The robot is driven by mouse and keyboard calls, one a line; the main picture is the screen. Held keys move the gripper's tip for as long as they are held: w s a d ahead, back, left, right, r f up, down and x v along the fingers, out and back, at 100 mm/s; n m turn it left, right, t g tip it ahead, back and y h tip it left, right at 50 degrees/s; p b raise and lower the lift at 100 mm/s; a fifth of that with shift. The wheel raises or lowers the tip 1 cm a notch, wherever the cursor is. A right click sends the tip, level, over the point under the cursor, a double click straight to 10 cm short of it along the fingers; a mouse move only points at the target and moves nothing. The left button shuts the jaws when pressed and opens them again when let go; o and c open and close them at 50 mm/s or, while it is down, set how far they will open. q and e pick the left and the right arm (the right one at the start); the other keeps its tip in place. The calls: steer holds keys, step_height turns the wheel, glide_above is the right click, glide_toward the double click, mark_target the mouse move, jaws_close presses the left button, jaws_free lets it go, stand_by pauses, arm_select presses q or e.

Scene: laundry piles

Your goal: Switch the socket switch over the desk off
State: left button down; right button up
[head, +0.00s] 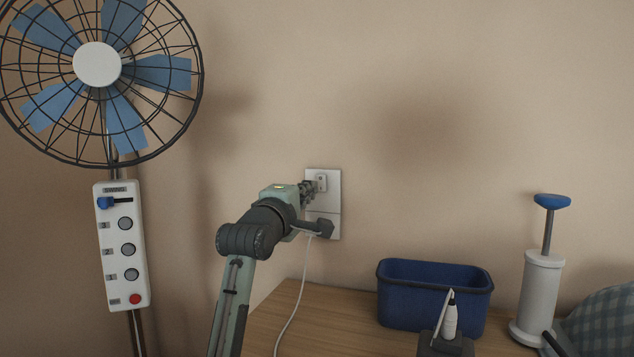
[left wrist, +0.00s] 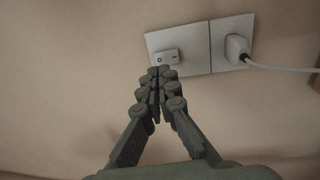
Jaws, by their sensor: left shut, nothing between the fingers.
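The socket switch (head: 322,182) is a small white rocker on a white wall plate (head: 331,205) over the desk (head: 345,322). In the left wrist view the switch (left wrist: 167,57) sits just past my fingertips. My left gripper (head: 309,189) is shut and empty, its tips at the left edge of the switch in the head view. In the left wrist view the fingertips (left wrist: 159,76) are at the lower edge of the switch; I cannot tell if they touch it. My right gripper does not show.
A plug (left wrist: 237,48) with a white cable (head: 297,290) sits in the socket beside the switch. A fan (head: 97,65) with a control panel (head: 122,245) stands at the left. A blue bin (head: 435,270) and a white pump (head: 541,290) are at the right.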

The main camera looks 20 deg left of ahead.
mark_target(321, 178)
arm_select(q)
steer(key=w, duration=0.5)
steer(key=shift+r, duration=0.35)
steer(key=shift+w, duration=0.2)
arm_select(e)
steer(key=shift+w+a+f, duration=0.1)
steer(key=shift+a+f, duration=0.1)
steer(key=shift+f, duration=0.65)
